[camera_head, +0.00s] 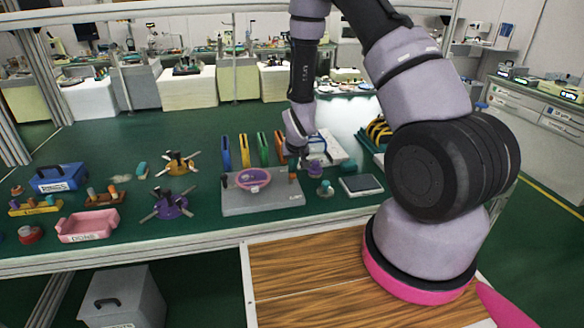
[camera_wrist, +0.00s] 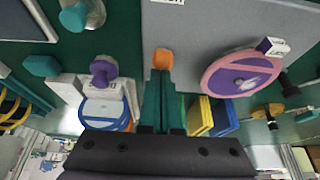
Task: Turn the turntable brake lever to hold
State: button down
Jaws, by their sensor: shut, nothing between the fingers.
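The turntable is a grey base plate (camera_head: 262,200) with a pink and purple disc (camera_head: 254,179) on it. The plate (camera_wrist: 215,25) and disc (camera_wrist: 240,72) also show in the wrist view. A small orange-topped piece, apparently the brake lever (camera_head: 293,177), stands at the plate's right end. In the wrist view the orange piece (camera_wrist: 163,58) lies just past my fingertips, at the plate's edge. My gripper (camera_head: 304,161) is shut and empty, close beside it in the head view. I cannot tell whether the fingertips touch it. The lever's setting marks cannot be read.
A purple knob (camera_head: 315,169), a teal-and-purple piece (camera_head: 325,188) and a dark flat pad (camera_head: 361,185) stand right of the plate. Upright coloured panels (camera_head: 244,151) stand behind it. Purple (camera_head: 171,205) and yellow (camera_head: 177,163) spoked pieces and a pink tray (camera_head: 88,226) lie left.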

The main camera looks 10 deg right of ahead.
jog(key=s+d+r+m+t+y, duration=0.1)
jog(key=s+r, duration=0.3)
jog(key=r, duration=1.1)
jog(key=s+d+r+m, duration=0.1)
jog(key=s+r, duration=0.3)
jog(key=r, duration=1.1)
jog(key=s+d+r+m+t+y, duration=0.1)
jog(key=s+d+r+m, duration=0.1)
jog(key=s+r, duration=1.3)
jog(key=shift+s+d, duration=0.5)
jog(key=shift+s, duration=0.5)
